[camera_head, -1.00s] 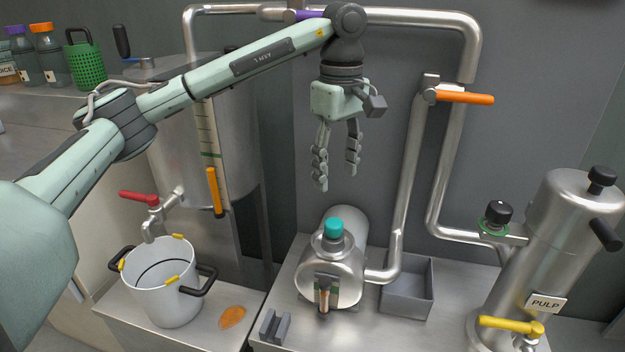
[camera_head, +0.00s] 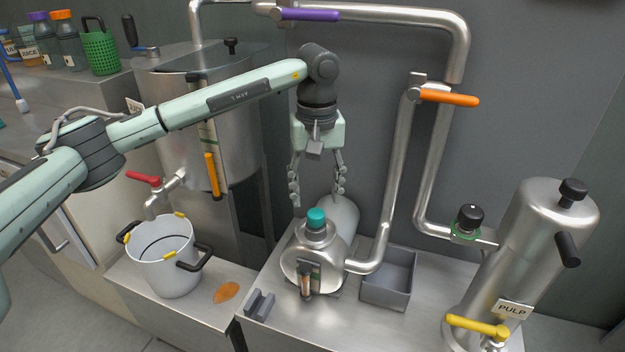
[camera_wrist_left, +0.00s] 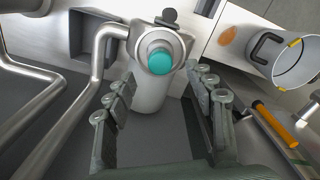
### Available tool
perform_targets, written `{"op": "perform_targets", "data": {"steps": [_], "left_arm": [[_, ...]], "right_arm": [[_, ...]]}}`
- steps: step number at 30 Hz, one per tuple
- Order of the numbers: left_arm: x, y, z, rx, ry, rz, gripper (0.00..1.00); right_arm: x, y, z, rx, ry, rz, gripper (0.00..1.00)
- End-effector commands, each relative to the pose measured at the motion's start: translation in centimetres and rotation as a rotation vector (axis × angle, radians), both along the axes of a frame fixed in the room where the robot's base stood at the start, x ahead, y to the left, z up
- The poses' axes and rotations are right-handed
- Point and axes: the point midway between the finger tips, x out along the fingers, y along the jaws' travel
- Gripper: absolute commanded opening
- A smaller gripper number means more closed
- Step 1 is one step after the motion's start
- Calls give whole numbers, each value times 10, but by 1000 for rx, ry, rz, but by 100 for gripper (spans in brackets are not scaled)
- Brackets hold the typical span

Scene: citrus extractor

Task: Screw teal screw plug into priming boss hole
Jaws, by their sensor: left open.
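The teal screw plug (camera_head: 316,215) sits upright on top of the steel priming boss (camera_head: 316,232) of the horizontal pump body (camera_head: 312,262). How deep it sits in the hole cannot be told. In the left wrist view the teal plug (camera_wrist_left: 159,60) shows from above, past the fingertips and roughly between their lines. My left gripper (camera_head: 318,200) is open and empty, pointing down above and behind the plug, apart from it. Its two fingers also show in the left wrist view (camera_wrist_left: 163,85). My right gripper is not in view.
An upright steel pipe (camera_head: 395,170) stands right of the pump. A grey open bin (camera_head: 388,280) and a small grey holder (camera_head: 259,305) flank it. A white pot (camera_head: 165,262) and an orange patch (camera_head: 226,292) are left. The PULP canister (camera_head: 545,245) stands right.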

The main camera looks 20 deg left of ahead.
Motion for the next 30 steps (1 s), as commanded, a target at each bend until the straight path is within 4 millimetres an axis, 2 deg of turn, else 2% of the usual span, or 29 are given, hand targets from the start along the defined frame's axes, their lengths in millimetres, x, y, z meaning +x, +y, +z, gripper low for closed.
{"op": "perform_targets", "data": {"steps": [3,10,15,22,30], "left_arm": [[-1,0,-20,1,4,2,55],[-1,0,-49,0,2,2,55],[0,0,-58,0,1,2,55],[0,0,-58,0,0,2,55],[0,0,-58,0,0,2,22]], "right_arm": [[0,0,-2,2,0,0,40],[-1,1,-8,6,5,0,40],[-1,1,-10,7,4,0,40],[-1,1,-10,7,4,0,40],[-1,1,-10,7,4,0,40]]}}
